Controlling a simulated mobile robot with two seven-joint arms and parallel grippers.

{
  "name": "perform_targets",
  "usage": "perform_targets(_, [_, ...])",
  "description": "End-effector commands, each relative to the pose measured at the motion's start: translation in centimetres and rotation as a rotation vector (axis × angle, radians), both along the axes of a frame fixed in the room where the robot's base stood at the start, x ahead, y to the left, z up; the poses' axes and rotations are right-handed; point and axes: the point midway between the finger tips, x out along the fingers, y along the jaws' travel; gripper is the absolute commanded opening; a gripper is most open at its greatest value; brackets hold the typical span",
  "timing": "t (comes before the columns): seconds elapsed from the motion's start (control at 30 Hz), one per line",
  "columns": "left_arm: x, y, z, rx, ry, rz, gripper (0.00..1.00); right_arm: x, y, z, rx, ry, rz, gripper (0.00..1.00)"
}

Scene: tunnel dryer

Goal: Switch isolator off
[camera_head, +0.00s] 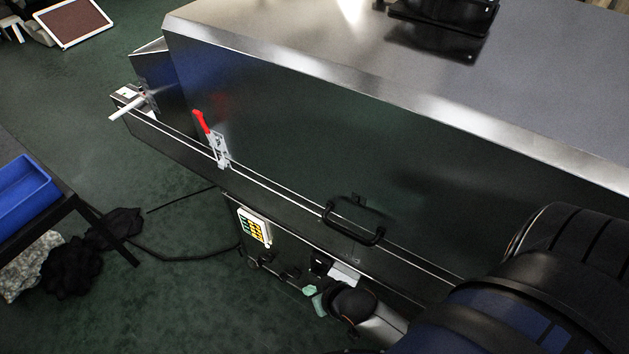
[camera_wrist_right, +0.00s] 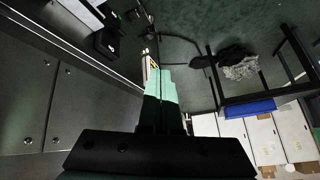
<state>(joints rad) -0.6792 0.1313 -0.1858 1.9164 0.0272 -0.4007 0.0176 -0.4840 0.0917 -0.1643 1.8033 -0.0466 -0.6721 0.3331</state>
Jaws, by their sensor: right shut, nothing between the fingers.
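No part is clearly labelled as the isolator. A dark box with a white plate beside it (camera_head: 344,273) sits low on the dryer's side, partly behind my right gripper; dark boxes also show in the right wrist view (camera_wrist_right: 106,42). My right gripper (camera_head: 313,292) is low beside the dryer's side, near these boxes. Its pale green fingers (camera_wrist_right: 160,82) are shut and empty. I cannot tell whether they touch anything. My left gripper is not in view.
The steel dryer (camera_head: 300,130) fills the middle, with a red-handled clamp (camera_head: 210,140), a black handle (camera_head: 354,222), a keypad panel (camera_head: 255,227) and a white lever (camera_head: 127,107). A blue crate (camera_head: 24,190) stands on a table at left. Green floor lies between.

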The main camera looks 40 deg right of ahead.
Motion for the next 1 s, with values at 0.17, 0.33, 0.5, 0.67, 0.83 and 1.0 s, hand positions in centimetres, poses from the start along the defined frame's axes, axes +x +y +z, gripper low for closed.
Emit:
perform_targets(0.17, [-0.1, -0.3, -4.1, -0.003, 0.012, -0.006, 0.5, 5.1, -2.6, -5.0, 0.07, 0.206, -0.407, 0.0])
perform_targets(0.33, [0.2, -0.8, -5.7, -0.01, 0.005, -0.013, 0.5, 7.6, -4.4, -5.8, 0.096, 0.336, -0.787, 0.0])
perform_targets(0.5, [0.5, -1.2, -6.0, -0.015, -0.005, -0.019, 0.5, 8.6, -5.1, -5.2, 0.098, 0.387, -1.013, 0.0])
perform_targets(0.67, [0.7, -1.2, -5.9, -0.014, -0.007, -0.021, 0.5, 8.6, -5.3, -4.9, 0.096, 0.399, -1.073, 0.0])
perform_targets(0.83, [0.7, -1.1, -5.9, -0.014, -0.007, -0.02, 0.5, 8.6, -5.3, -4.8, 0.096, 0.399, -1.071, 0.0])
perform_targets(1.0, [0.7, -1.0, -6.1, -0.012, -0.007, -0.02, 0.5, 8.6, -5.4, -5.3, 0.095, 0.399, -1.07, 0.0])
